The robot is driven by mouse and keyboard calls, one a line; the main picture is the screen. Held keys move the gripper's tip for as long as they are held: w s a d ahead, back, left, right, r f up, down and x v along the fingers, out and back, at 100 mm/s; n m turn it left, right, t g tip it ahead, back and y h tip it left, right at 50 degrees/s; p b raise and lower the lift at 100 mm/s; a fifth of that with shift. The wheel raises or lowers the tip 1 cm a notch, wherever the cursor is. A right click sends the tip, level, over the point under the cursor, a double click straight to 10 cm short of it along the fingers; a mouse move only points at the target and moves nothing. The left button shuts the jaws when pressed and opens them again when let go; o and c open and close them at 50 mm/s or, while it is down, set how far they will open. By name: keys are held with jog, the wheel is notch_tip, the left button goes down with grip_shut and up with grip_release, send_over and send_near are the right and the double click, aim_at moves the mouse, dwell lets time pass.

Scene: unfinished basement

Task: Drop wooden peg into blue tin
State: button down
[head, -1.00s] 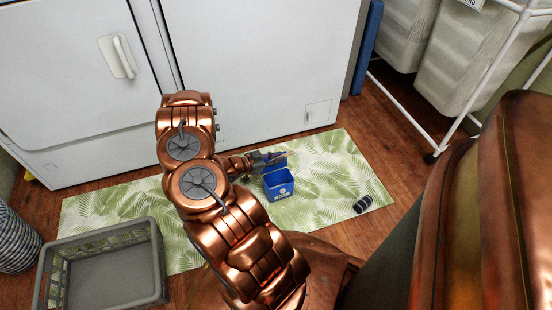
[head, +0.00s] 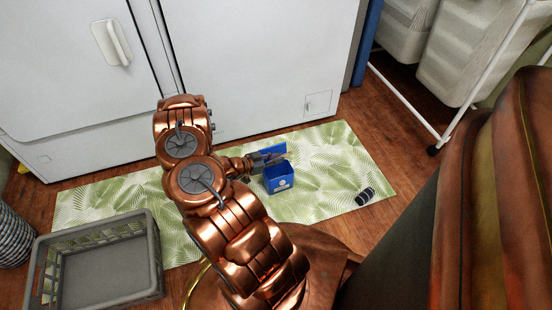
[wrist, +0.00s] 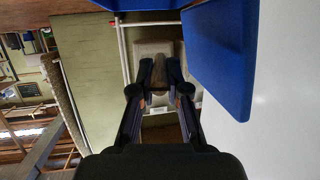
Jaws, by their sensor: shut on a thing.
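The blue tin (head: 279,181) stands upright on the leafy mat, its lid (head: 273,148) raised at the back. In the wrist view the lid (wrist: 222,55) fills the upper right, and a blue part of the tin (wrist: 150,4) shows along the top edge. My gripper (head: 281,158) is over the tin's back part, close to the lid. In the wrist view my gripper (wrist: 158,88) is shut on the wooden peg (wrist: 158,72), a small brown piece between the fingertips. The peg is too small to see clearly in the head view.
The green leaf-print mat (head: 325,165) lies on the wooden floor before white appliances (head: 260,60). A dark small cylinder (head: 365,197) lies on its right part. A grey basket (head: 150,255) is at lower left. A white rack (head: 400,100) stands at right.

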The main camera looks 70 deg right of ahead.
jog(key=c, duration=1.1)
grip_release()
jog(key=shift+w, duration=0.1)
jog(key=v, duration=1.2)
